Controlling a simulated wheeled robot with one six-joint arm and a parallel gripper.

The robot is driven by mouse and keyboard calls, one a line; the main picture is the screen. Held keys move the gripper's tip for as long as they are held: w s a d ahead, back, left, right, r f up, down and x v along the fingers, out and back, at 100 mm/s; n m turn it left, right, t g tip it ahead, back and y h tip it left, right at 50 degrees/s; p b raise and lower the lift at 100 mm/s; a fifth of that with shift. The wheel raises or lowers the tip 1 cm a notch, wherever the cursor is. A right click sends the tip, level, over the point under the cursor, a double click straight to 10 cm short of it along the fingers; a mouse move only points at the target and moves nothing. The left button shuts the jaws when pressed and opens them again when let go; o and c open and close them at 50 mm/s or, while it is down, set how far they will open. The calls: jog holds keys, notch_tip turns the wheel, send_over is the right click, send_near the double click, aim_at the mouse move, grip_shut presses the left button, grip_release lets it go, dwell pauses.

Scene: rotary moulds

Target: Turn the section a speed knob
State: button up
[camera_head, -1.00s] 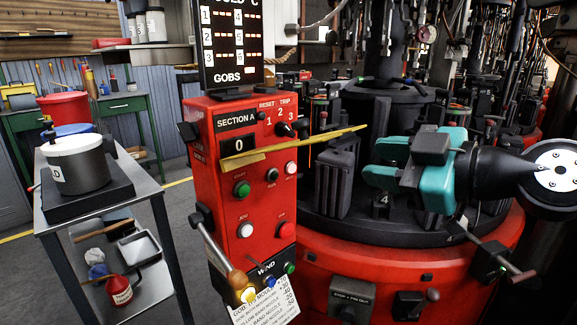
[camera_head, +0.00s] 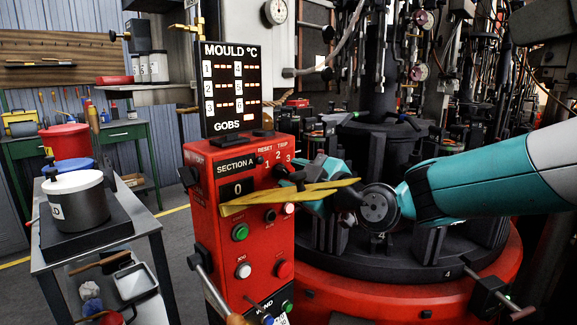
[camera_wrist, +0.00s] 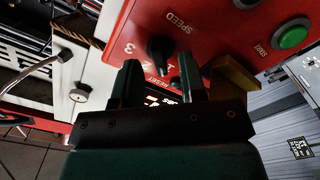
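The red section A control box (camera_head: 228,235) stands in the middle of the head view, its small display (camera_head: 238,188) reading 0. In the wrist view the black speed knob (camera_wrist: 160,48) sits on the red panel beside the word SPEED and the figure 3. My gripper (camera_wrist: 160,68) is open, its two dark fingers apart, with the knob between and just beyond the fingertips. No contact with the knob shows. In the head view my teal gripper (camera_head: 302,180) is at the box's upper right and partly hides the knob's area.
A yellow strip (camera_head: 262,203) juts across the box front below my gripper; it also shows beside the right finger in the wrist view (camera_wrist: 236,78). Green (camera_head: 240,232), white and red buttons lie below. The mould board (camera_head: 231,85) stands above; the rotary machine (camera_head: 410,290) is to the right.

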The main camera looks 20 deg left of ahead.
jog(key=shift+x, duration=1)
jog(key=shift+c, duration=0.2)
jog(key=c, duration=0.5)
